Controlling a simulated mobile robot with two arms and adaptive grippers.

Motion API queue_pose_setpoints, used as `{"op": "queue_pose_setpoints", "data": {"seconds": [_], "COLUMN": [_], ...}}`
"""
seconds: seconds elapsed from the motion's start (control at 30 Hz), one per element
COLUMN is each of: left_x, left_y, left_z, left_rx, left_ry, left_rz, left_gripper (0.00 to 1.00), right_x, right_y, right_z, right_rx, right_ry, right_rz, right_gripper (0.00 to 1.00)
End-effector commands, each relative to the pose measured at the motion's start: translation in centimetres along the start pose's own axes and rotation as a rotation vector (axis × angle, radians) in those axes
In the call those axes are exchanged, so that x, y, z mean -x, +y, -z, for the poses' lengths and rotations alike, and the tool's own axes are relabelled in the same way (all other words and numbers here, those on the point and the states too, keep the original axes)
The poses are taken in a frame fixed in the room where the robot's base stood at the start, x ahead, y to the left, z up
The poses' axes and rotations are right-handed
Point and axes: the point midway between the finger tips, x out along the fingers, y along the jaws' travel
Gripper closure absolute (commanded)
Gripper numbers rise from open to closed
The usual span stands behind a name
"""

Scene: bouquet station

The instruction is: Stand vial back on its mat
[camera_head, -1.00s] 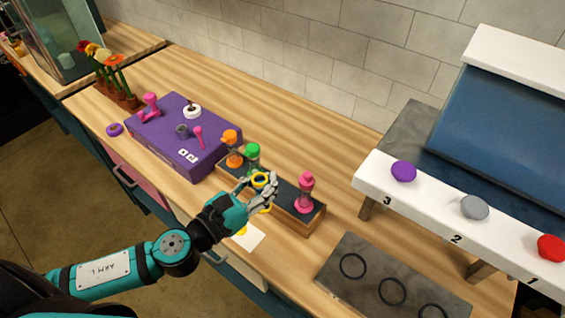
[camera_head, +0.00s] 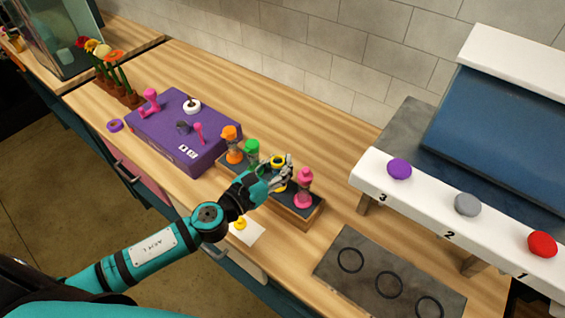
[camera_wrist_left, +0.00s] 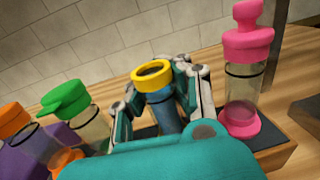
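The vial is clear with a yellow collar (camera_head: 278,161) and open top. It stands upright or nearly so between the fingers of my left gripper (camera_head: 280,174), over the dark mat (camera_head: 313,207) on the wooden stand, between the green and pink vials. In the left wrist view the yellow-collared vial (camera_wrist_left: 153,78) is between the fingers of my left gripper (camera_wrist_left: 160,100), which look closed around it. Its base is mostly hidden, so I cannot tell whether it touches the mat. My right gripper is not in view.
Orange (camera_head: 230,145), green (camera_head: 252,150) and pink (camera_head: 304,186) stoppered vials stand close by on the stand. A yellow piece (camera_head: 240,224) lies on a white card (camera_head: 250,236) in front. A purple box (camera_head: 175,130) is left; a grey plate with rings (camera_head: 345,285) is right.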

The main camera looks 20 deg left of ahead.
Motion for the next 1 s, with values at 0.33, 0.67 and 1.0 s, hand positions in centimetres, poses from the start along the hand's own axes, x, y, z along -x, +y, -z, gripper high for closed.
{"op": "queue_pose_setpoints", "data": {"seconds": [0.33,0.67,1.0], "left_x": [0.0,0.0,5.1], "left_y": [0.0,0.0,-0.1], "left_z": [0.2,0.0,0.7], "left_rx": [0.0,-0.001,-0.001], "left_ry": [0.0,0.0,0.004], "left_rz": [0.0,0.0,0.001], "left_gripper": [0.66,0.61,0.61], "right_x": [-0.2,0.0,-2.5], "right_y": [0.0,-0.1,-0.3], "right_z": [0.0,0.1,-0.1], "right_rx": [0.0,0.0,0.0], "right_ry": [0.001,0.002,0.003], "right_rz": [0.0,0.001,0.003], "right_gripper": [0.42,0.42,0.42]}}
